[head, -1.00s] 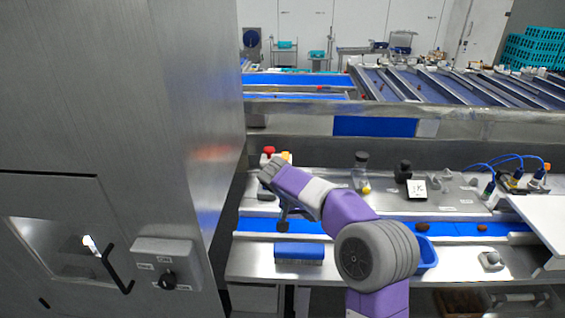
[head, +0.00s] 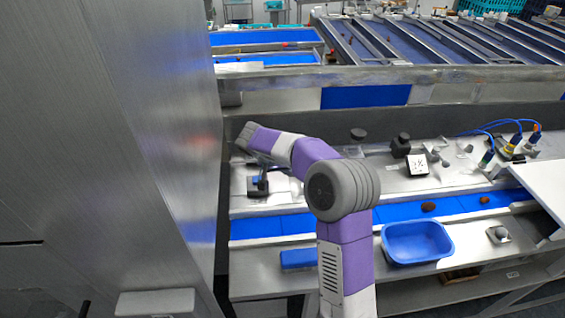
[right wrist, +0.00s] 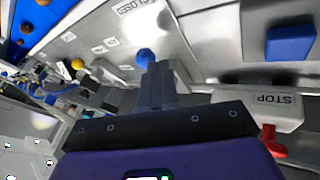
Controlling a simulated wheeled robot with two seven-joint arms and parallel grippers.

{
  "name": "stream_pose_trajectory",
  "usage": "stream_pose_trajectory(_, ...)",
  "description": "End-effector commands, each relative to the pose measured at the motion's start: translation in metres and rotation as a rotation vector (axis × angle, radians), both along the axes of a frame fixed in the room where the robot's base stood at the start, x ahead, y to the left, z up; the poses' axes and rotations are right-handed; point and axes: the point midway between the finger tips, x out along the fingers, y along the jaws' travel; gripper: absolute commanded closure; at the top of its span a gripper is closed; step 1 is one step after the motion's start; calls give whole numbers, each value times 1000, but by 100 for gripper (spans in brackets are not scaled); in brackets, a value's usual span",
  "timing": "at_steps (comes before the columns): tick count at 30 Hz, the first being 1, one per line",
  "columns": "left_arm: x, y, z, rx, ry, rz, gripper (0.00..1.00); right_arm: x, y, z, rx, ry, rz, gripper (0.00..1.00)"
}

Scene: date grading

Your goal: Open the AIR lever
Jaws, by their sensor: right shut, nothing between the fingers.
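In the right wrist view a blue knob (right wrist: 146,57) shows just beyond the tips of my right gripper (right wrist: 156,72). The gripper's fingers are shut with nothing between them. A plate lettered CLOSED (right wrist: 140,8) is on the metal panel beyond. I cannot read an AIR label, and the knob's lever is mostly hidden behind the fingers. In the head view my right gripper (head: 259,186) points down over the panel at the left end of the bench, under my purple forearm. I cannot tell whether the fingers touch the knob. My left gripper is not in view.
A yellow knob (right wrist: 77,63) and a red part (right wrist: 272,140) beside a STOP box (right wrist: 255,108) are near. A blue belt (head: 284,223) runs along the bench, with a blue tub (head: 417,242) in front. A tall steel cabinet (head: 130,120) stands at the left.

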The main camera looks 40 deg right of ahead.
Motion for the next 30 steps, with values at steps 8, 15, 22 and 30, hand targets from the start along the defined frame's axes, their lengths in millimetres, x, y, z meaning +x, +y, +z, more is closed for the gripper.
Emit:
stream_pose_trajectory(8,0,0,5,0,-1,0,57,0,-13,-20,1,0,1,100)
stream_pose_trajectory(15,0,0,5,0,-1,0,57,0,-13,-21,1,0,1,100)
stream_pose_trajectory(22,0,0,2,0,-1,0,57,-1,-14,-21,-1,-2,22,100)
stream_pose_trajectory(30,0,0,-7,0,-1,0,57,-5,-17,-21,-1,0,123,100)
